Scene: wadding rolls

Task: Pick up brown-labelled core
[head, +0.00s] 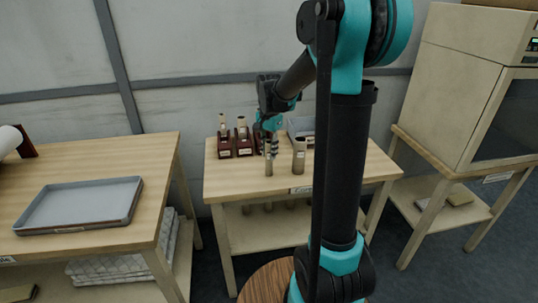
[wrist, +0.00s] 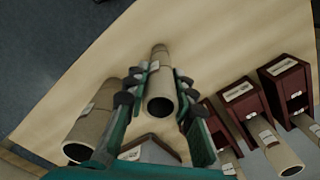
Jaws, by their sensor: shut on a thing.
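In the wrist view a tan cardboard core (wrist: 160,88) stands between the two teal-and-black fingers of my gripper (wrist: 157,100). The fingers are shut on its sides. A pale label shows on its side; its print is too small to read. In the head view this thin core (head: 268,165) is under my gripper (head: 268,137) at the front of the middle table (head: 235,185). I cannot tell whether its foot touches the table. A second, wider core (head: 299,158) stands to its right; in the wrist view it is at the left (wrist: 92,125), also with a pale label.
Dark red holders (head: 224,145) with cores in them stand left of my gripper; they are at the right in the wrist view (wrist: 243,98). A grey tray (head: 294,124) lies behind. A left table bears a grey tray (head: 134,190). A beige cabinet (head: 460,80) stands at right.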

